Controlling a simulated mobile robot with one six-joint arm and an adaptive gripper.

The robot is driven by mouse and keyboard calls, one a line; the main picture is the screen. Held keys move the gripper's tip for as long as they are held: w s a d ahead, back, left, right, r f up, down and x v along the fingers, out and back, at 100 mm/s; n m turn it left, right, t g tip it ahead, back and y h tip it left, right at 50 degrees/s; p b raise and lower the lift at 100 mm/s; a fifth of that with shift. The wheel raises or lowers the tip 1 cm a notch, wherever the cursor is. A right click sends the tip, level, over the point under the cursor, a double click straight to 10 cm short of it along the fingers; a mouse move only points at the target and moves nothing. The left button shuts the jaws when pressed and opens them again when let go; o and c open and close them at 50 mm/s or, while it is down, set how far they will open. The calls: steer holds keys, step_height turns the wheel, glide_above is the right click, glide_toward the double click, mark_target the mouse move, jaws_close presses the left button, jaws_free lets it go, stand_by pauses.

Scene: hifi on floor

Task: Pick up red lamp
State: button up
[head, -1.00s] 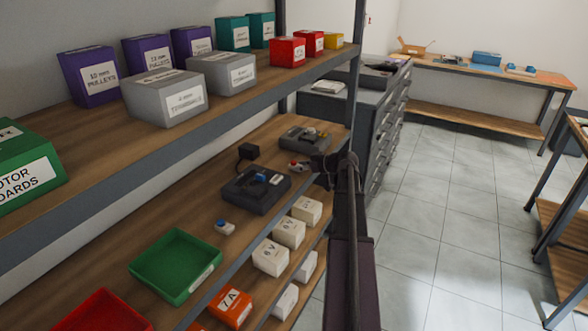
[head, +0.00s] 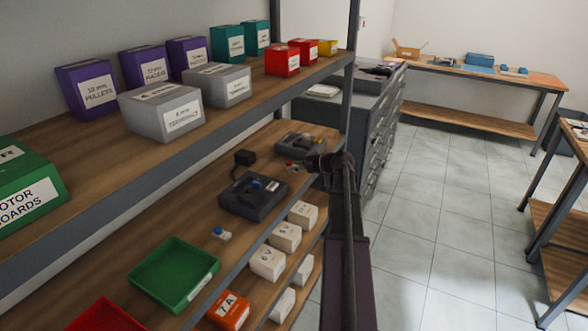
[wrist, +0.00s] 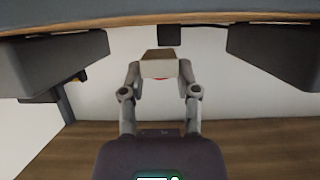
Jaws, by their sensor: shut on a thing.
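The red lamp (head: 294,167) is a small pale block with a red top, seen in the head view on or just above the lower shelf board, between two dark devices. My gripper (head: 309,165) reaches it from the right. In the wrist view the lamp (wrist: 160,66) sits between my fingertips (wrist: 160,70), its pale base up and a sliver of red below. The two fingers are shut on its sides. Most of the red part is hidden. I cannot tell whether the lamp touches the board.
Dark devices (head: 252,194) (head: 306,142) flank the lamp closely. A blue-topped lamp (head: 221,234), a green tray (head: 173,275) and white boxes (head: 268,263) are nearer. The upper shelf (head: 237,105) with labelled boxes overhangs the space. Tiled floor (head: 430,210) is open to the right.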

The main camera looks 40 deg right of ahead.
steer(key=shift+r+p, duration=0.35)
steer(key=shift+r, duration=0.3)
steer(key=s+d, duration=0.3)
steer(key=s, duration=0.4)
steer(key=s+d+r+p, duration=0.1)
steer(key=s+d, duration=0.2)
steer(key=s, duration=0.5)
steer(key=shift+w, duration=0.2)
stand_by(0.4)
steer(key=shift+s, duration=0.1)
